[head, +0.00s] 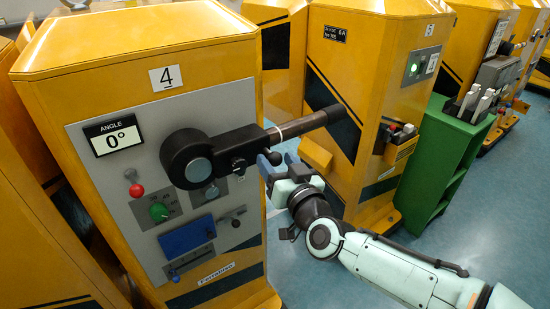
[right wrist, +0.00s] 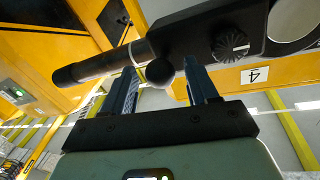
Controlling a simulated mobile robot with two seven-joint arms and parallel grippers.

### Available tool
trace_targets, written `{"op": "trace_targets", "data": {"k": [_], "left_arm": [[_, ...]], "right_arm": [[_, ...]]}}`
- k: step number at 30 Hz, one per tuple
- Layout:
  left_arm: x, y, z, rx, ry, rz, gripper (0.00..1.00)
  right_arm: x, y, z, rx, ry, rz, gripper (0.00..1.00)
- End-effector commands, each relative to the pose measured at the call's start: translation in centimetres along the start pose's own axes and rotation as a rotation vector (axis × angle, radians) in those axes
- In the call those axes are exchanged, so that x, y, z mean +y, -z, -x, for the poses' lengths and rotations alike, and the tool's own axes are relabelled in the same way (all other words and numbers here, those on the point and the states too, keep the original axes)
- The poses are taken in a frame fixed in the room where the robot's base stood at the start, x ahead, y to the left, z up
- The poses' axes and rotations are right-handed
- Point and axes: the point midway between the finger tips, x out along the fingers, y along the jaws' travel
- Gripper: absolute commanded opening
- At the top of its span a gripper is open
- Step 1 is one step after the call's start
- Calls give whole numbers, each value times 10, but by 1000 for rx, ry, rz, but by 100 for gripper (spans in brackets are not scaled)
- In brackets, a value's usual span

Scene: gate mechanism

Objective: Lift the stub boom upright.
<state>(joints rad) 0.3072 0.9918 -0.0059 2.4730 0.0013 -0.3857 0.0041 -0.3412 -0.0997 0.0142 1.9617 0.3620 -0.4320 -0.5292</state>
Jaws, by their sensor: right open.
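The stub boom (head: 310,123) is a dark round bar. It sticks out to the right, about level, from a black pivot hub (head: 187,158) on the front of the yellow cabinet marked 4. The angle display (head: 113,135) reads 0°. My right gripper (head: 274,163) is open, just below the boom near its black clamp block. In the right wrist view, a black ball knob (right wrist: 160,73) on the boom's block sits between the open blue fingertips; contact cannot be told. The boom's bar (right wrist: 98,66) runs left beyond the fingers. My left gripper is out of view.
The grey panel holds a red knob (head: 136,191), a green dial (head: 159,212), a blue cover (head: 187,236) and small levers. A second yellow cabinet (head: 380,60) stands behind the boom's tip. A green shelf (head: 440,165) stands farther right. The space above the boom looks clear.

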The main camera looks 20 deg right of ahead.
Motion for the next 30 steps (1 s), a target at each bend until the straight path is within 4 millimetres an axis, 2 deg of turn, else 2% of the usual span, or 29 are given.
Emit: {"op": "trace_targets", "data": {"k": [3,6,15,20,21,30], "left_arm": [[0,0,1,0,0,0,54],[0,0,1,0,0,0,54],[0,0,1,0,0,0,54],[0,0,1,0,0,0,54],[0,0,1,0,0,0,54],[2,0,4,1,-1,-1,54]], "right_arm": [[0,0,-13,0,0,1,58],[0,0,-18,0,1,1,58],[0,0,-19,1,1,1,58],[0,0,-19,1,0,1,6],[0,0,-19,0,0,1,0],[0,5,-24,6,0,23,0]]}}
